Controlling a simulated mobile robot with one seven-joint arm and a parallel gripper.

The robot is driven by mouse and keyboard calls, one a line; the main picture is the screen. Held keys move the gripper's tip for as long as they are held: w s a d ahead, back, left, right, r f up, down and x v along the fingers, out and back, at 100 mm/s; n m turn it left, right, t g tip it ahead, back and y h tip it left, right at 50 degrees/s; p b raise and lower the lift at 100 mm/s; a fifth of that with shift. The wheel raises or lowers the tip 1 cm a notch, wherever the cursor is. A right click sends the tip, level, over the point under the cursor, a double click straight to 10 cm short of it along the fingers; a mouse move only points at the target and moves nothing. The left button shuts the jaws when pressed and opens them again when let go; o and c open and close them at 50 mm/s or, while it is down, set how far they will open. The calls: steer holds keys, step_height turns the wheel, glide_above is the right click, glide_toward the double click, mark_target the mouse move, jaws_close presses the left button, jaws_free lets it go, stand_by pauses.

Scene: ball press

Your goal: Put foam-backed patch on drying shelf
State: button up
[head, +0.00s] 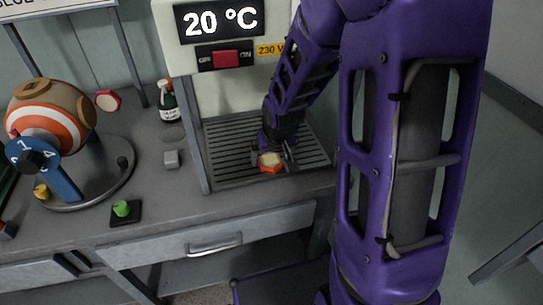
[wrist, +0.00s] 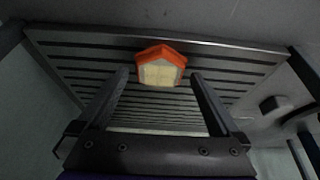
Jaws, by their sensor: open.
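The foam-backed patch (head: 270,162) is a small orange piece with a cream foam face, lying near the front edge of the slatted drying shelf (head: 225,152). In the wrist view the patch (wrist: 160,66) lies on the slats with its foam face showing, at the level of the fingertips. My gripper (head: 272,157) reaches down inside the dryer opening. In the wrist view its two fingers (wrist: 160,76) are spread wide, with a gap on each side of the patch. The fingers do not appear to touch it.
The dryer's display (head: 218,20) reads 20 °C, above a red switch (head: 226,57).

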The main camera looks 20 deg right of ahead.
steer(key=p+v, duration=0.3)
steer(key=v, duration=0.8)
steer(key=shift+s+r+p, duration=0.2)
steer(key=shift+r+p, duration=0.1)
